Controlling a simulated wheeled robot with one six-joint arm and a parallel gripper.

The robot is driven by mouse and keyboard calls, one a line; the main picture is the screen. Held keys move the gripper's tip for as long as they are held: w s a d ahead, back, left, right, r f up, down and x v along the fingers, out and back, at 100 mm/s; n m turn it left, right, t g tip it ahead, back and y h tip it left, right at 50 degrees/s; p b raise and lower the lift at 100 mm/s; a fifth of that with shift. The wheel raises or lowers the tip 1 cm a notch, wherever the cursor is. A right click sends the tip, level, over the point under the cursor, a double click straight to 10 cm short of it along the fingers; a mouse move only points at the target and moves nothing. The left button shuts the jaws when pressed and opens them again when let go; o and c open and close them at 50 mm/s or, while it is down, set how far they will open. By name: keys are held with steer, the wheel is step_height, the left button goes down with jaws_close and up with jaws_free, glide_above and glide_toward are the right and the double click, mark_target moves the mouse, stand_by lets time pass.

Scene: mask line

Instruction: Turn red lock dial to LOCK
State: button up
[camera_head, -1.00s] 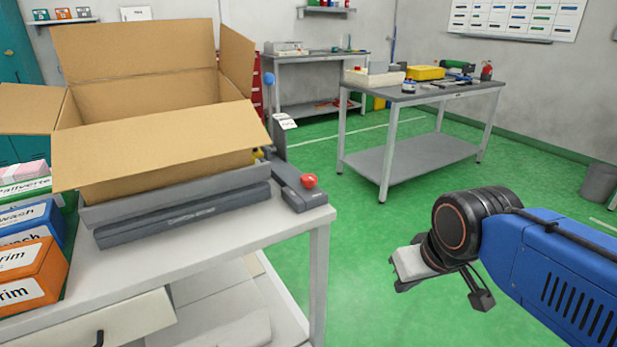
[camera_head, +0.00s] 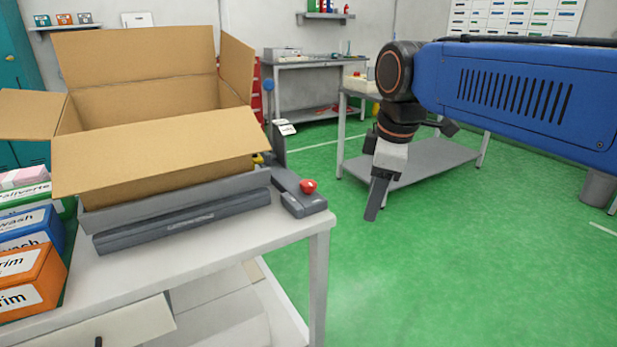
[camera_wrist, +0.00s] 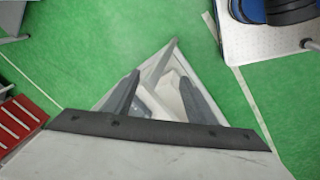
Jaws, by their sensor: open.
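The red dial (camera_head: 308,186) is a small round knob on a dark grey housing (camera_head: 303,204). It sits at the right corner of the white table, to the right of the cardboard box. Its markings are too small to read. My gripper (camera_head: 371,213) hangs in the air to the right of the dial, past the table's edge, pointing down. It is open and holds nothing.
An open cardboard box (camera_head: 150,150) stands on a grey tray at the left, its flaps spread. Orange and blue cartons (camera_head: 30,275) stand at the table's left. A grey workbench (camera_head: 430,160) stands behind my arm. Green floor lies free right of the table (camera_head: 270,238).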

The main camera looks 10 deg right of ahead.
steer(key=w+a+r+n+g, duration=0.2)
steer(key=w+a+r+n, duration=0.3)
steer(key=w+r+n, duration=0.45)
step_height(320, 180, up, 4)
steer(key=n, duration=0.9)
glide_above(309, 182)
steer(key=shift+g, duration=0.4)
step_height(309, 182, down, 17)
steer(key=shift+s+a, duration=0.1)
steer(key=c, duration=1)
